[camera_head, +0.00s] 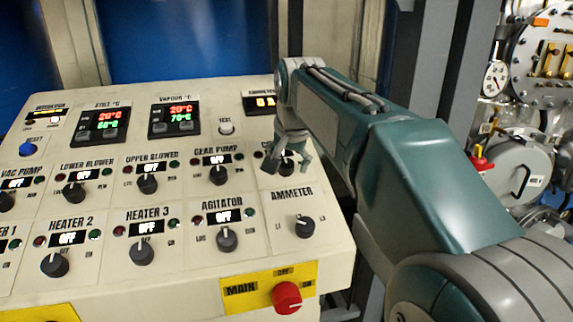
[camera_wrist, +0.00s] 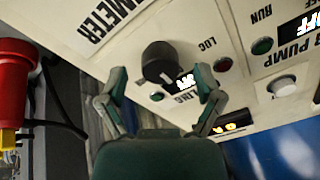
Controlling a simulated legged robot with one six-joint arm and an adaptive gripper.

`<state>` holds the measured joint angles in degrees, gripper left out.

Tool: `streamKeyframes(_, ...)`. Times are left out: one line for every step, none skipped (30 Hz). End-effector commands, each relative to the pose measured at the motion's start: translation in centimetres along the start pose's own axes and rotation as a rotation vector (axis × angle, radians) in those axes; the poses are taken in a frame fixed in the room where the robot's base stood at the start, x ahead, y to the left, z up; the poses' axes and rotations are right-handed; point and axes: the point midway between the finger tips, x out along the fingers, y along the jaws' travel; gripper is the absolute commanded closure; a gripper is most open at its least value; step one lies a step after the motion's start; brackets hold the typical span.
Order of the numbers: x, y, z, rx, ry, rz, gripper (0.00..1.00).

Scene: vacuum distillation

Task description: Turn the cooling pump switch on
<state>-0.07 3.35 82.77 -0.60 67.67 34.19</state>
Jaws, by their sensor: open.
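The cooling pump switch is a black round knob (camera_wrist: 160,60) on the cream control panel, seen in the wrist view between the two fingers of my gripper (camera_wrist: 160,80). Its label is partly hidden, with "LING" readable, and its small display is partly covered and seems to read OFF. In the head view my gripper (camera_head: 287,166) is at the upper right of the panel, its open fingers on either side of the dark knob (camera_head: 287,158), which it partly hides. I cannot tell whether the fingers touch the knob.
The gear pump knob (camera_head: 219,175) is left of my gripper, and the ammeter knob (camera_head: 304,226) is below it. The red main switch (camera_head: 286,297) sits on a yellow plate at the panel's lower edge. Pipework with a gauge (camera_head: 495,78) stands at the right.

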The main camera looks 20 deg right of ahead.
Motion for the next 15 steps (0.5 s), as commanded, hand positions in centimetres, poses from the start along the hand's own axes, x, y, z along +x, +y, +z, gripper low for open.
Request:
streamKeyframes(0.59, 0.0, 0.04, 0.0, -0.002, 0.001, 0.16)
streamKeyframes(0.84, 0.0, 0.03, 0.0, -0.001, 0.001, 0.16)
streamKeyframes(1.11, -0.01, 0.03, 0.0, -0.001, 0.0, 0.16)
streamKeyframes(1.26, -0.01, 0.03, 0.0, -0.001, 0.0, 0.16)
streamKeyframes(1.37, 0.0, 0.04, 0.0, -0.001, 0.0, 0.16)
streamKeyframes(1.46, 0.0, 0.04, -0.001, 0.0, 0.0, 0.16)
streamKeyframes(1.5, 0.0, 0.04, -0.001, 0.0, 0.0, 0.16)
streamKeyframes(1.51, 0.0, 0.04, -0.001, 0.0, 0.0, 0.16)
streamKeyframes(1.51, -0.01, 0.03, -0.001, 0.0, 0.0, 0.16)
streamKeyframes(1.5, -0.01, 0.03, -0.001, 0.0, 0.0, 0.16)
streamKeyframes(1.5, -0.01, 0.03, -0.001, 0.0, 0.0, 0.16)
streamKeyframes(1.49, -0.01, 0.03, -0.001, 0.0, 0.0, 0.16)
streamKeyframes(1.49, -0.01, 0.03, -0.001, 0.0, 0.0, 0.16)
streamKeyframes(1.49, -0.01, 0.03, -0.001, 0.0, 0.0, 0.29)
streamKeyframes(1.48, -0.01, 0.03, -0.001, 0.0, 0.0, 0.47)
